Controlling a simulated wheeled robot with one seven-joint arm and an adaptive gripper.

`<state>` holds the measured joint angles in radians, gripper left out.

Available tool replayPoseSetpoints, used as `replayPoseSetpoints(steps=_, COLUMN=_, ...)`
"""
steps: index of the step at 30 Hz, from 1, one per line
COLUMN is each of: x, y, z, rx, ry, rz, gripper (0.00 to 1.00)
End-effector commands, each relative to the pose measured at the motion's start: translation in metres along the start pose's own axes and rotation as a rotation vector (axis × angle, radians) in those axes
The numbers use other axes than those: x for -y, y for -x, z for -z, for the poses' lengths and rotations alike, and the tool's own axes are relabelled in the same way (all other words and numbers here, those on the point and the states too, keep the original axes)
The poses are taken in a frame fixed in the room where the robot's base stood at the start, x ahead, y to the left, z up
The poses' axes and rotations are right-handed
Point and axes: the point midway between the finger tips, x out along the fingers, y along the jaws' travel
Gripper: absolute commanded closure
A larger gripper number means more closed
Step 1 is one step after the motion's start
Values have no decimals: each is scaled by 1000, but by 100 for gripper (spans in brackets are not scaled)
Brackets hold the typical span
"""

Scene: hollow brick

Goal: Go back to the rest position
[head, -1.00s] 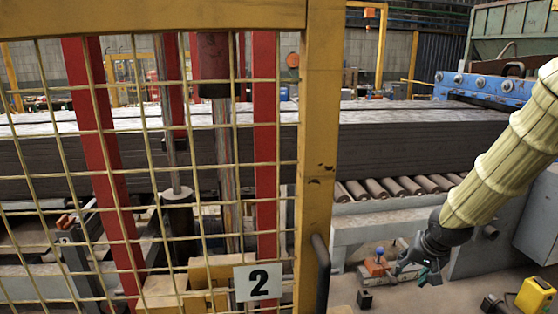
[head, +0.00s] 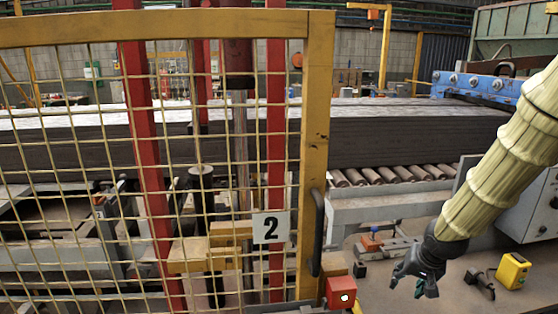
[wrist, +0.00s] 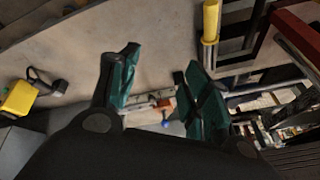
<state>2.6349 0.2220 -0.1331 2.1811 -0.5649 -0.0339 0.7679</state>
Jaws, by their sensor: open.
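My gripper (head: 415,284) hangs at the end of my cream-sleeved arm on the right of the head view, over the grey floor. It looks clear of the things around it. In the wrist view my gripper (wrist: 162,68) shows two dark green fingers spread apart with nothing between them. A small blue-knobbed orange device (head: 371,243) is to the upper left of my gripper in the head view.
A roller conveyor (head: 400,174) runs behind. A yellow box (head: 513,270) and a black tool (head: 480,283) lie to the right.

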Motion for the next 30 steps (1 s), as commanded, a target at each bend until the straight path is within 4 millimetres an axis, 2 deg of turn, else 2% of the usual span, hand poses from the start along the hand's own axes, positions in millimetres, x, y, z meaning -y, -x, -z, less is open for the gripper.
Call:
replayPoseSetpoints(steps=7, x=-4, y=-30, z=-33, rx=39, ry=24, rz=2, gripper=52)
replayPoseSetpoints(steps=11, x=-3, y=-52, z=-59, rx=68, ry=49, rz=4, gripper=52)
replayPoseSetpoints(steps=14, x=-5, y=-74, z=-87, rx=97, ry=71, rz=6, gripper=52)
replayPoseSetpoints(steps=21, x=-15, y=-125, z=-168, rx=169, ry=133, rz=4, gripper=52)
replayPoseSetpoints(steps=30, x=-38, y=-168, z=-273, rx=250, ry=213, rz=-15, gripper=52)
